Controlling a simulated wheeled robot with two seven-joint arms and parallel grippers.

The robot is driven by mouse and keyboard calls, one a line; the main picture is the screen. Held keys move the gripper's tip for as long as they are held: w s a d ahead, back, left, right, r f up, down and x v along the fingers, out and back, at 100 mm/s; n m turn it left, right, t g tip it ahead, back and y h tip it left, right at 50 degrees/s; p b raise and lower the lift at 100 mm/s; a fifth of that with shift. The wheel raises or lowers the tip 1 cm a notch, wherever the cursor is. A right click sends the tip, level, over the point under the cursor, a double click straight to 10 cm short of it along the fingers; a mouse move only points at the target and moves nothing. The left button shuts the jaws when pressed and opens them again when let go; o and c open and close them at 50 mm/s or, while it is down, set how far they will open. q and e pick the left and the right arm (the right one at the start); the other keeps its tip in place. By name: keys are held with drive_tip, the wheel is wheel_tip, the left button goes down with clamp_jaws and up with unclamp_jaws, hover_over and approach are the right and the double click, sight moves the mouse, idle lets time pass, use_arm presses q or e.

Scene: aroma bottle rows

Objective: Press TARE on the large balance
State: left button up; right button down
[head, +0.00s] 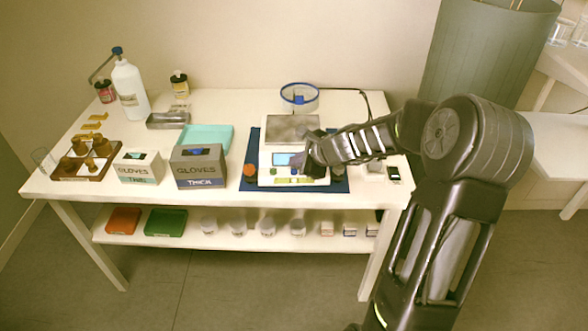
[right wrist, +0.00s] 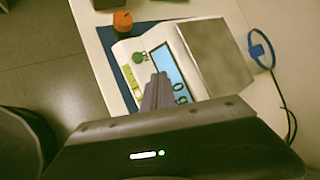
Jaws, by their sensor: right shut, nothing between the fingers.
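The large balance (head: 265,172) stands on a blue mat at the right part of the table. It has a square metal pan (head: 292,127) behind a lit blue display (head: 283,159). In the right wrist view the balance's display (right wrist: 172,67) shows digits, partly covered by my fingers, and a round green button (right wrist: 138,57) lies beside it. My right gripper (head: 309,168) is shut and empty over the right part of the balance's front panel. Its fingertips (right wrist: 158,80) appear over the panel by the display; I cannot tell whether they touch. The TARE label is not readable. My left gripper is not in view.
An orange knob-like object (head: 249,170) sits left of the balance. Two glove boxes (head: 198,166) stand further left. A blue-rimmed round container (head: 299,97) is behind the pan. A small dark device (head: 394,173) lies near the right edge.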

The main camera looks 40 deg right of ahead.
sight(297, 175)
wheel_tip(297, 175, up, 5)
drive_tip(key=p, duration=0.4)
drive_tip(key=shift+p, duration=0.35)
idle(0.8)
